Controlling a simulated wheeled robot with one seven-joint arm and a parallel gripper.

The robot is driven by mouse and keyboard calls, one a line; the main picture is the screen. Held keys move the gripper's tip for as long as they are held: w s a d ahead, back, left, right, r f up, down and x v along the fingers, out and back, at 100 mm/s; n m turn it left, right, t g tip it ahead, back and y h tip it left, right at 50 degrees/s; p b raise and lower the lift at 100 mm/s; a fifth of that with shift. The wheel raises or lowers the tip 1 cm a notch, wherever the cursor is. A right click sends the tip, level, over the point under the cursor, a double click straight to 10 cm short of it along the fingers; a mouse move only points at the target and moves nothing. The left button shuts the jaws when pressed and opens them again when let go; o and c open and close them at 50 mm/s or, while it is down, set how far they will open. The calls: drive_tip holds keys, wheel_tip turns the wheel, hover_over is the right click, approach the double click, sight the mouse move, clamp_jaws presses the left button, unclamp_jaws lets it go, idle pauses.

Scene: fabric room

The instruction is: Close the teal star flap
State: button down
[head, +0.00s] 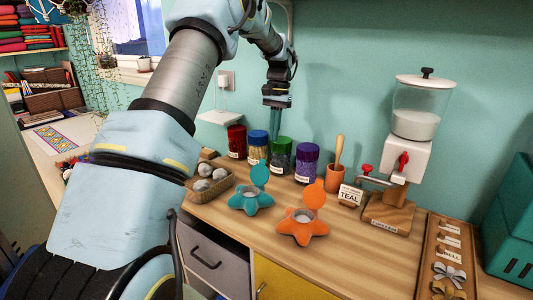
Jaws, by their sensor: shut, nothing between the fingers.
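The teal star (251,203) sits on the wooden counter. Its round teal flap (260,174) stands up, open, at the back of the star, and a pale round cup shows in the middle. An orange star (303,226) with its own raised orange flap (314,194) sits to the right and closer. My gripper (275,126) points down, shut and empty, above and behind the teal star, near the wall and in front of the jars. Its fingertips are small in this view.
Several lidded jars (306,164) line the wall behind the stars. A basket (210,184) of pale balls stands left. Bare counter (350,255) lies right of the orange star.

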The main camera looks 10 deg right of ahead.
sight(260, 172)
drive_tip(key=s+a+f+p, duration=0.3)
drive_tip(key=f, duration=0.2)
drive_tip(key=shift+s+f, duration=0.2)
drive_tip(key=shift+f, duration=0.1)
drive_tip(key=shift+a, duration=0.25)
